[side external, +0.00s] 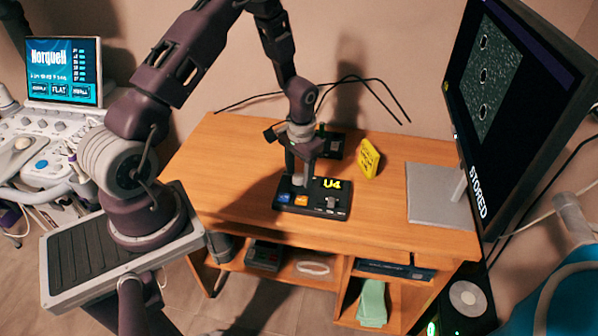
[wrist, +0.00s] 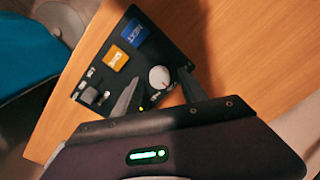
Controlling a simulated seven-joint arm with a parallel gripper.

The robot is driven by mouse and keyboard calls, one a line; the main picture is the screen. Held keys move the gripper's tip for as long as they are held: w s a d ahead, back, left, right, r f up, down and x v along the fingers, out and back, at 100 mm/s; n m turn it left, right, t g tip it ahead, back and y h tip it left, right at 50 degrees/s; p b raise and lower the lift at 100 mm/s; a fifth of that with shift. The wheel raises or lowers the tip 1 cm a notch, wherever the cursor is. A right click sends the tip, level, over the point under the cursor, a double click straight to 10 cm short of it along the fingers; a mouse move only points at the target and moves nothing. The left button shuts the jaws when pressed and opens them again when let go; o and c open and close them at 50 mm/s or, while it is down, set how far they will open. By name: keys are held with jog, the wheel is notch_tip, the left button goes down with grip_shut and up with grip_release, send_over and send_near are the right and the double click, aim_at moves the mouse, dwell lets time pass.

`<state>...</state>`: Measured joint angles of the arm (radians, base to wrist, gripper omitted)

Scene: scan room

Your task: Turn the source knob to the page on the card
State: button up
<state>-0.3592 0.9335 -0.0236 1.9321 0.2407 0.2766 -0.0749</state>
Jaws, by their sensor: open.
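The source box (side external: 312,206) is a black panel on the wooden table, with a lit display (side external: 331,184) reading U4. It has a blue key (wrist: 134,32), an orange key (wrist: 116,58) and small switches. The round white knob (wrist: 159,77) shows in the wrist view, between my fingers. My gripper (side external: 299,176) is over the box, pointing down, with its fingers apart on either side of the knob. I cannot tell whether they touch it. A yellow card (side external: 368,158) stands behind and right of the box; its writing is too small to read.
A large monitor (side external: 505,85) marked STORED stands at the right on a grey base (side external: 437,195). A small black device (side external: 329,143) with cables sits behind my gripper. A console with a lit screen (side external: 64,70) is at left. The table's front left is clear.

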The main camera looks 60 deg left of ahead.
jog(key=r, duration=0.7)
jog(key=shift+d+r, duration=0.25)
jog(key=shift+r, duration=0.1)
notch_tip(320, 180, up, 8)
jog(key=t, duration=0.1)
send_over(300, 177)
jog(key=d, duration=0.2)
jog(key=s+d+r+m+t, duration=0.1)
jog(key=s+d+r, duration=0.2)
jog(key=r, duration=0.2)
jog(key=s+d+r+t, duration=0.1)
jog(key=s+d+r, duration=0.1)
jog(key=s+r, duration=0.3)
jog(key=s+d+r+t, duration=0.1)
jog(key=s+d+r, duration=0.2)
jog(key=s, duration=0.3)
jog(key=s+d+r+m+t, duration=0.1)
jog(key=s+d+r, duration=0.2)
jog(key=s, duration=0.4)
jog(key=shift+s+d+r+t+h, duration=0.2)
jog(key=shift+r+t+h, duration=0.1)
jog(key=shift+r+t, duration=0.1)
